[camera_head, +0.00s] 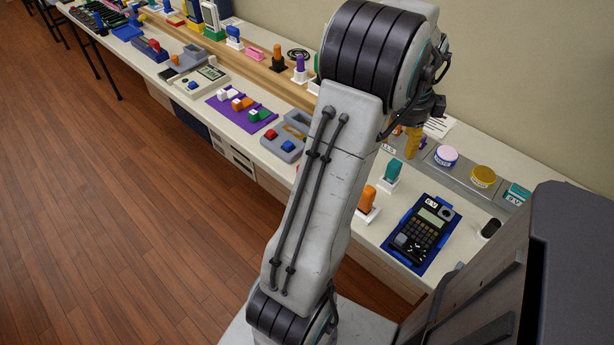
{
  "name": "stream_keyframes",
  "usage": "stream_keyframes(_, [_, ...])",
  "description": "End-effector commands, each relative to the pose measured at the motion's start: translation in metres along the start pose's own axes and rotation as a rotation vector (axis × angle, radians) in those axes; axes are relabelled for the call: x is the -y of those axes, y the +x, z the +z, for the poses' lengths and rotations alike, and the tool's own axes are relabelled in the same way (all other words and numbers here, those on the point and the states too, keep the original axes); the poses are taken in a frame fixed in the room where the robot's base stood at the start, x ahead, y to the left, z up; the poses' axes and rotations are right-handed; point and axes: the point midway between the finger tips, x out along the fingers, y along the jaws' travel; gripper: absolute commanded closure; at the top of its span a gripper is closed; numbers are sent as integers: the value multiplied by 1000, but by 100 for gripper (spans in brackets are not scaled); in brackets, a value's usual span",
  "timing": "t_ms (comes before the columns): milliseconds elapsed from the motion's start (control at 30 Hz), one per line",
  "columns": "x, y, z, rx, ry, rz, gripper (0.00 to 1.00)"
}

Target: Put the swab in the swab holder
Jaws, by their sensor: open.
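I cannot tell for sure which thing is the swab or the swab holder. Candidates near my arm are an orange-topped piece (367,199) upright in a white base and a teal piece (392,172) upright in another white base. A yellow upright piece (413,142) shows just below my gripper (432,108); I cannot tell if they touch. My gripper is open, over the back of the bench, partly hidden by my arm. My arm also hides part of the bench.
A black handheld with keys (420,235) lies on a blue mat. A grey back ledge (465,185) carries a pink-topped jar (446,156) and a yellow jar (483,176). A dark cylinder (490,229) stands at right. The floor at left is clear.

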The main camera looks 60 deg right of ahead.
Motion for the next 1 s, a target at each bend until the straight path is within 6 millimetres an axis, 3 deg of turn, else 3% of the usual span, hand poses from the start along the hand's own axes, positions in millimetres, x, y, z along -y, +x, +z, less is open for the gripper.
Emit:
stream_keyframes(133, [-7, -5, 14, 5, -65, -2, 47])
stream_keyframes(267, [-31, -19, 54, 21, -276, -12, 47])
stream_keyframes(367, [-68, -35, 97, 41, -541, -24, 47])
stream_keyframes(500, [-137, -59, 150, 75, -983, -50, 47])
stream_keyframes(600, [-191, -74, 173, 100, -1301, -74, 47])
stream_keyframes(800, [-297, -98, 186, 152, -1938, -141, 47])
stream_keyframes(1000, [-384, -110, 163, 205, -2534, -237, 47])
